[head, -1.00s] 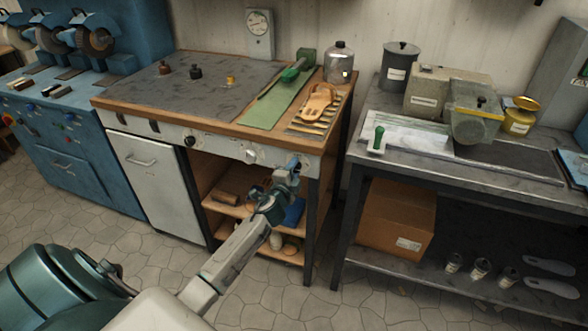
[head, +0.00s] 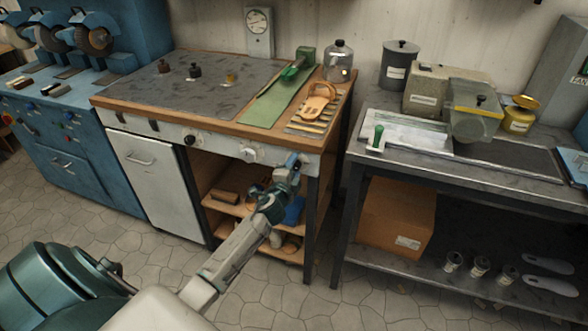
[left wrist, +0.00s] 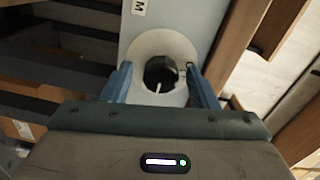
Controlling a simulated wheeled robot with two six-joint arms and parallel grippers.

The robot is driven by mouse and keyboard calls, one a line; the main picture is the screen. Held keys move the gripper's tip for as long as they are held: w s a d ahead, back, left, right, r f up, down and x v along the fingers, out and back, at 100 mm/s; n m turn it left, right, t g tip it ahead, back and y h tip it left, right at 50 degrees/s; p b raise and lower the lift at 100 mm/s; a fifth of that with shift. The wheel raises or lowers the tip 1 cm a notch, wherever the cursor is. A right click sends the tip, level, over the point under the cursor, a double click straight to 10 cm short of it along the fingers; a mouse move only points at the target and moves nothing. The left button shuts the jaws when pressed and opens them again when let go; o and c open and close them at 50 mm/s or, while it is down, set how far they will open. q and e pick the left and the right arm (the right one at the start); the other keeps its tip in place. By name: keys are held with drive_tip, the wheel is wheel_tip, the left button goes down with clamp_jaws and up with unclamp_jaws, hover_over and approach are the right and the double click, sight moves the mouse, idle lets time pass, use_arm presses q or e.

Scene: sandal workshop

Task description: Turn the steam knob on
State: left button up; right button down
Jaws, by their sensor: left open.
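A dark round knob (left wrist: 161,73) with a white mark sits on a pale disc (left wrist: 177,46) on the light front panel of the workbench. Only the letter M of a label (left wrist: 139,6) shows above it, so I cannot read its name. My left gripper (left wrist: 158,78) is open, its blue fingers on either side of this knob; I cannot tell whether they touch it. In the head view, the left gripper (head: 295,161) is at the right end of the bench's front panel (head: 222,148) and hides what is behind it. My right gripper is not in view.
A black knob (head: 190,140) and a pale knob (head: 249,155) are farther left on the panel. A sandal (head: 316,101) and a green strip (head: 270,105) lie on top. A dark table (head: 470,165) stands close on the right. The floor in front is clear.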

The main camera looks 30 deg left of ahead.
use_arm(q)
drive_tip(key=b+v, duration=0.1)
drive_tip(key=v, duration=0.9)
drive_tip(key=shift+s+b, duration=0.3)
drive_tip(key=shift+s, duration=0.1)
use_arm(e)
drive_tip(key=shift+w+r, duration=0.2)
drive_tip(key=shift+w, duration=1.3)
